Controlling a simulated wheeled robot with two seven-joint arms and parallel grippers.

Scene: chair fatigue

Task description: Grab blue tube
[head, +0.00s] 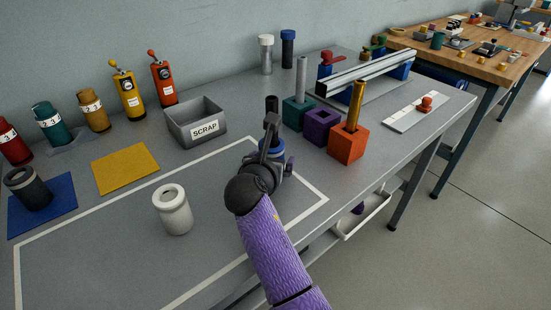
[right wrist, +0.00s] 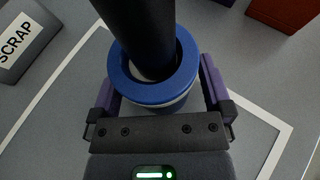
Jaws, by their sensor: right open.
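In the head view, my right gripper (head: 268,153) covers most of this tube, with some blue (head: 278,147) and the black rod (head: 271,105) showing. My left gripper is not in view.
A grey SCRAP bin (head: 196,121) stands left of my gripper. Teal, purple and orange blocks (head: 348,144) stand close on its right, the orange one holding a gold rod. A white jar (head: 173,210) is in front left. The outlined front left area is otherwise clear.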

